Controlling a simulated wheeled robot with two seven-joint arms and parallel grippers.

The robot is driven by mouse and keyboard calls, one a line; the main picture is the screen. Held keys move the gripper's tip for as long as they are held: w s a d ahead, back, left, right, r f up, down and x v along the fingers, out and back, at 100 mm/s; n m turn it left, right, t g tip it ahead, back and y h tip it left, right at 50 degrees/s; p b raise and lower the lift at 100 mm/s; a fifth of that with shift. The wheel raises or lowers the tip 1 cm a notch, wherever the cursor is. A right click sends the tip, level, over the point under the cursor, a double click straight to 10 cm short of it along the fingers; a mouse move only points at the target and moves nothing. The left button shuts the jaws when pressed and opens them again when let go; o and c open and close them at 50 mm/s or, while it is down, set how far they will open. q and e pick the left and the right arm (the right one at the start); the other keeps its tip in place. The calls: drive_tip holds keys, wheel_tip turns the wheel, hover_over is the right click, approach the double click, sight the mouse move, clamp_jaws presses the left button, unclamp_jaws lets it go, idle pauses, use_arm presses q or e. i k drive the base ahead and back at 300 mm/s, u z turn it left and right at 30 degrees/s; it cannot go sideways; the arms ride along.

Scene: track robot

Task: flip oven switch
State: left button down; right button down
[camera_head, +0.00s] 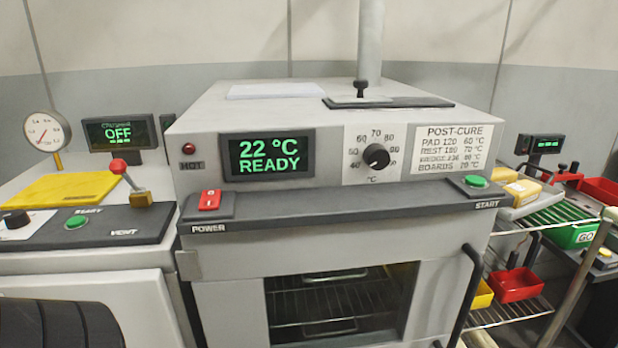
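The oven (230,245) stands in the middle, a pale grey box with a dark ledge along its front. Its red rocker switch (210,200), marked 0 and I, sits at the left end of the ledge above the word POWER. The oven display (270,155) is lit and reads 22 °C READY. A black temperature knob (376,156) is to its right, and a green START button (475,181) is at the right end of the ledge. A ribbed black part at the lower left may be mine. Neither gripper shows in this view.
At left is a machine with a display (118,133) reading OFF, a red-tipped lever (128,179), a green button (77,222) and a gauge (46,131). At right is a wire rack (555,215) with a red bin (516,284). The space before the switch looks clear.

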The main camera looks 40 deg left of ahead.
sight(210, 200)
drive_tip(key=z, duration=0.1)
drive_tip(key=k, duration=1.1)
drive_tip(key=u, duration=1.25)
drive_tip(key=i, duration=0.5)
drive_tip(key=u, duration=0.05)
